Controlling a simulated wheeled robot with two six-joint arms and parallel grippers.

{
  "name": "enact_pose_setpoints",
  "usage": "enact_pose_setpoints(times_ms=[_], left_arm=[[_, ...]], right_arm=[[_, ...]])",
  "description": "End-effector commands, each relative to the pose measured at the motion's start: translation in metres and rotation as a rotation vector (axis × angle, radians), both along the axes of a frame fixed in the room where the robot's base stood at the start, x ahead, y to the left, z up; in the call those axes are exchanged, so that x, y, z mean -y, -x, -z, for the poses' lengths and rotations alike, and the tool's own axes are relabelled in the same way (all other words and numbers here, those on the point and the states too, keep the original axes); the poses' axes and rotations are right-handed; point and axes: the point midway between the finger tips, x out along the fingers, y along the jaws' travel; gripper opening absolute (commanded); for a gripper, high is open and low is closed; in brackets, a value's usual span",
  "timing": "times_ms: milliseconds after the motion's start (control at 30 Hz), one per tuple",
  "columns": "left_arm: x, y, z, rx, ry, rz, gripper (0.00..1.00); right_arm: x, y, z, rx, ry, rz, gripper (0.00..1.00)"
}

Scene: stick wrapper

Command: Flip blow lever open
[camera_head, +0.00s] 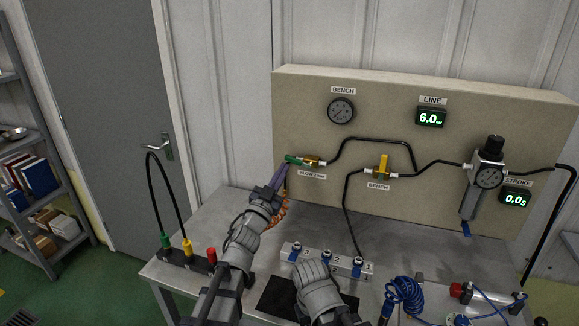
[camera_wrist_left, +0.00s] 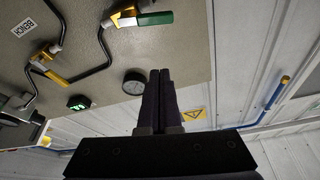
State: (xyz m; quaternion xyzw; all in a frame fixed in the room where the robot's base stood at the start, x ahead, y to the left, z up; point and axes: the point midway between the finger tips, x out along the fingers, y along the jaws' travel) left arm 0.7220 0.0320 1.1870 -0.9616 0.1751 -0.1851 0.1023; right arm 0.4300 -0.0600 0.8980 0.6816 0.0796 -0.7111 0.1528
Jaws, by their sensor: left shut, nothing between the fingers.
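The blow valve is the left one on the beige panel, with a brass body (camera_head: 311,160) and a green lever (camera_head: 293,160) pointing left, roughly in line with the pipe. The label below it is too small to read surely. The left wrist view shows the green lever (camera_wrist_left: 156,18) near the top edge. My left gripper (camera_head: 284,168) is shut and empty, its purple fingers just below the lever's left end. In the left wrist view its fingertips (camera_wrist_left: 160,73) appear apart from the lever. My right arm shows at the bottom; its gripper does not show.
A yellow bench lever (camera_head: 383,166) stands upright across its pipe, right of the blow valve. A gauge (camera_head: 341,110) and regulator (camera_head: 489,172) are on the panel. A manifold block (camera_head: 326,261), connector strip (camera_head: 187,257) and blue coiled hose (camera_head: 404,294) lie on the bench.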

Motion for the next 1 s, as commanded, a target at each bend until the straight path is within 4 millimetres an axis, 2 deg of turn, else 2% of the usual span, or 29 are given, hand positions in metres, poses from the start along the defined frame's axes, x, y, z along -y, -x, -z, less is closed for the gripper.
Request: enact_pose_setpoints(times_ms=[267, 667, 700, 733, 1000], left_arm=[[0.012, -0.028, -0.011, -0.001, 0.0, 0.001, 0.0], [0.039, -0.091, -0.035, -0.001, 0.0, 0.001, 0.0], [0.036, -0.087, -0.019, -0.002, 0.0, -0.001, 0.0], [0.034, -0.087, -0.014, -0.002, 0.0, -0.001, 0.0], [0.027, -0.088, 0.008, -0.001, 0.0, -0.001, 0.0]], right_arm=[[0.0, 0.0, -0.012, 0.0, 0.0, 0.0, 0.0], [0.0, 0.0, -0.035, 0.0, 0.0, 0.0, 0.0], [0.0, 0.0, -0.02, 0.0, 0.0, 0.0, 0.0], [0.0, 0.0, -0.014, 0.0, 0.0, 0.0, 0.0], [0.0, 0.0, 0.008, 0.0, 0.0, 0.0, 0.0]])
